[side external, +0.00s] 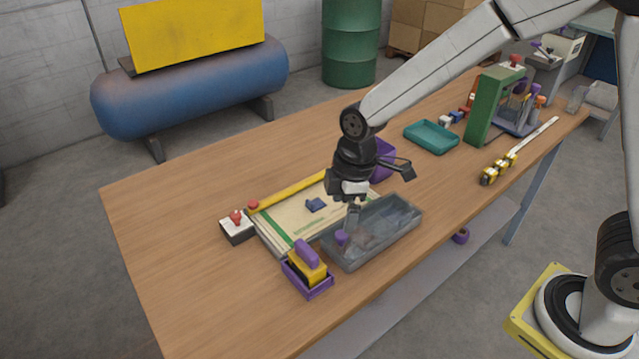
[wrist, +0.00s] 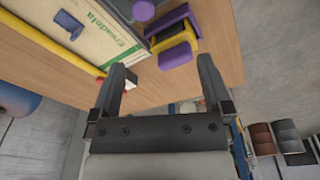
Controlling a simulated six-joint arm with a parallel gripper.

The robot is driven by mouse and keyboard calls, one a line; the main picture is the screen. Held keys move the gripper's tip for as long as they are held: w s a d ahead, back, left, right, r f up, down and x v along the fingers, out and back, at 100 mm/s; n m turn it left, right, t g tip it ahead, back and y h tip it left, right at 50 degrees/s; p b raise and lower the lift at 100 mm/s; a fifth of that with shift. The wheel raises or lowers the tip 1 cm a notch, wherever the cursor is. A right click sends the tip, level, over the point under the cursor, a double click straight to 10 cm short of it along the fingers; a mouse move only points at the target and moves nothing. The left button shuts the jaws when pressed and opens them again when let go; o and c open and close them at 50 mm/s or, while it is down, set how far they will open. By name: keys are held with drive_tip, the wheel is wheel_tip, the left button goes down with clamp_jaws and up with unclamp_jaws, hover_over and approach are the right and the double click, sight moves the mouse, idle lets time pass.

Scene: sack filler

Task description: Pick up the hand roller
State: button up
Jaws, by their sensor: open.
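What looks like the hand roller, a yellow and black body (side external: 309,266) with a thick purple handle (side external: 307,252), sits in a small purple holder (side external: 318,292) near the table's front edge. In the wrist view its purple handle (wrist: 175,54) lies just beyond and between my fingertips in the picture. My gripper (side external: 352,218) is open and empty above the grey tray, to the right of and higher than the roller. Both fingers show apart in the wrist view (wrist: 163,66). The roller's underside is hidden in the holder.
A grey tray (side external: 412,222) holding a purple-handled piece (side external: 341,238) is right of the roller. Behind lies a printed panel (side external: 285,222) with a yellow bar (side external: 290,190) and a red-knobbed box (side external: 237,228). The table's left end is clear.

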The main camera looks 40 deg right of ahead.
sight(306, 248)
drive_tip(key=a+n, duration=0.1)
drive_tip(key=a, duration=0.1)
drive_tip(key=w+a+n, duration=0.1)
drive_tip(key=a+n, duration=0.1)
drive_tip(key=w+a+n, duration=0.1)
drive_tip(key=a+n, duration=0.1)
drive_tip(key=shift+a+f+g, duration=0.2)
drive_tip(key=shift+f+g, duration=0.15)
drive_tip(key=shift+g, duration=0.05)
drive_tip(key=shift+a+f, duration=0.15)
drive_tip(key=shift+f, duration=1.15)
drive_tip(key=shift+f, duration=0.1)
drive_tip(key=shift+a+f, duration=0.15)
drive_tip(key=shift+f, duration=1.1)
drive_tip(key=shift+a+f, duration=0.1)
drive_tip(key=shift+f, duration=1.1)
drive_tip(key=c, duration=1)
